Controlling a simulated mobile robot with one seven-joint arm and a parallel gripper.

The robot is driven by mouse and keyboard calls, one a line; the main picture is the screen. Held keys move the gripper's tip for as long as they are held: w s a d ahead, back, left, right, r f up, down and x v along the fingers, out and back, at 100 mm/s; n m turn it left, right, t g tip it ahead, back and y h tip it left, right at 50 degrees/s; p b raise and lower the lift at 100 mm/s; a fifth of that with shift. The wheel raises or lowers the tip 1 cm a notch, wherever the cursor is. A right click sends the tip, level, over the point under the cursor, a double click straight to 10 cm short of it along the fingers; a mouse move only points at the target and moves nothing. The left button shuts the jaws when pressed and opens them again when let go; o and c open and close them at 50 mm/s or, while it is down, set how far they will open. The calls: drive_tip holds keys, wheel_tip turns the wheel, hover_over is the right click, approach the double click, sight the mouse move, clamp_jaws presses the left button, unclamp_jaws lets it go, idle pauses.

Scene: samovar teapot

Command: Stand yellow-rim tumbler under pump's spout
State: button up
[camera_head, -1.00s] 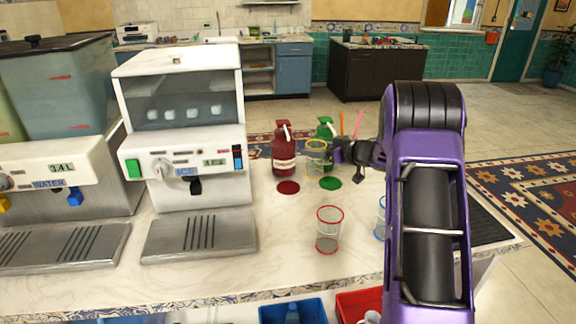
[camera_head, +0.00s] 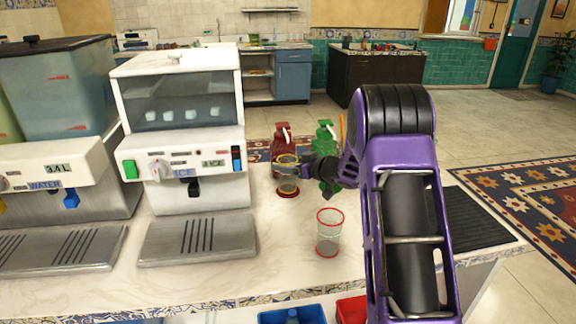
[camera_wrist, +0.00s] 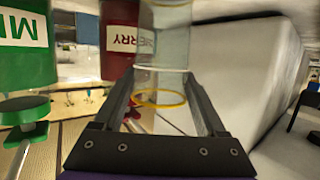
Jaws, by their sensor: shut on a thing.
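The clear yellow-rim tumbler (camera_head: 287,180) is upright in front of the red pump bottle (camera_head: 281,135).
The green pump bottle (camera_head: 325,140) stands just right, partly behind my gripper. A red-rim tumbler (camera_head: 329,235) stands nearer on the counter. The ice dispenser (camera_head: 182,130) is to the left, with its drip tray (camera_head: 165,240). A black mat (camera_head: 470,222) lies at right.

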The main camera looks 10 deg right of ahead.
drive_tip(key=shift+f, duration=0.2)
drive_tip(key=o, duration=1.3)
drive_tip(key=shift+r, duration=0.3)
drive_tip(key=p+v, duration=0.1)
drive_tip(key=v, duration=1.1)
